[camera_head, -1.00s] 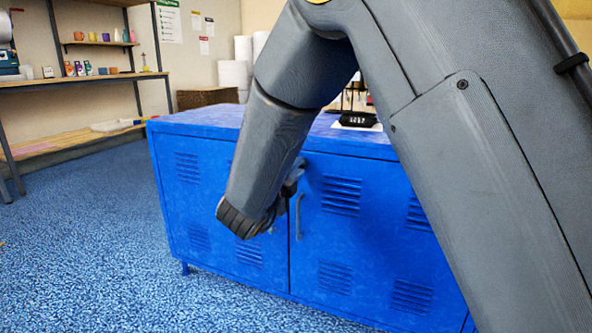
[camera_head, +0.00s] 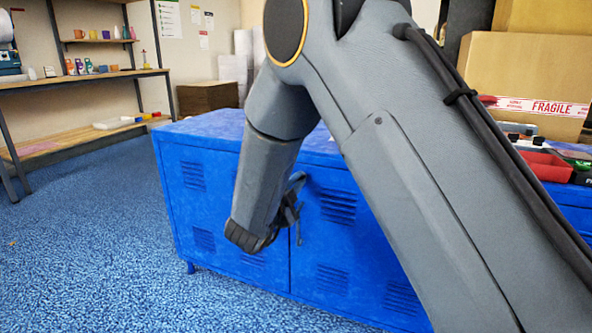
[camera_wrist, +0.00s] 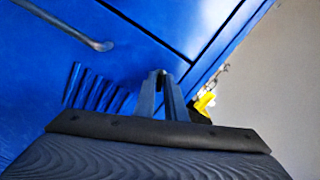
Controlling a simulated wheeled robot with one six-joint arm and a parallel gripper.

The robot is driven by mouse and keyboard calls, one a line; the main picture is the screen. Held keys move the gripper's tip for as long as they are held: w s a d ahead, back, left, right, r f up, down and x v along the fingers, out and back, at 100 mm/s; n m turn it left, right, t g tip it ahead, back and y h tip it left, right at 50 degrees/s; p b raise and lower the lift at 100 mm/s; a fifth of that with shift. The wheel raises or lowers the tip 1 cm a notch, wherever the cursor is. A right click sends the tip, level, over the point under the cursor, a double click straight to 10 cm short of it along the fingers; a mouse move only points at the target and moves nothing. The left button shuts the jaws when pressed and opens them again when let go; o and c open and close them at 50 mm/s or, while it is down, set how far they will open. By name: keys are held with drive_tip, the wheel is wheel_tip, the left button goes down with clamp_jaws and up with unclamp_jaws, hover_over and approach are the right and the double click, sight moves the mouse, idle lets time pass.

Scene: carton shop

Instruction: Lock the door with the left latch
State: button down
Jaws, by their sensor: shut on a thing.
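A blue metal cabinet (camera_head: 215,215) has louvred doors. My gripper (camera_head: 297,186) is at the upper part of its front, close to the seam between two doors, partly hidden by my forearm. In the wrist view my gripper's two narrow fingers (camera_wrist: 161,76) are close together over the blue door face (camera_wrist: 60,70), their tips near a dark seam. They are shut on a small dark piece at the tips, seemingly the latch, mostly hidden between them. A grey bar handle (camera_wrist: 70,28) shows on the door to the left. The door looks closed.
A yellow item (camera_wrist: 204,102) hangs by a chain at the right of the wrist view. A wooden shelf unit (camera_head: 85,80) stands at the left. A large carton (camera_head: 525,75) and a red tray (camera_head: 545,166) are at the right. Blue floor (camera_head: 90,240) in front is clear.

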drive_tip(key=shift+n+p, duration=6.4)
drive_tip(key=shift+p, duration=0.4)
drive_tip(key=c, duration=1.9)
unclamp_jaws()
drive_tip(key=shift+s, duration=0.1)
drive_tip(key=p+v, duration=0.1)
drive_tip(key=v, duration=0.6)
drive_tip(key=shift+s+a, duration=0.15)
drive_tip(key=shift+s, duration=0.1)
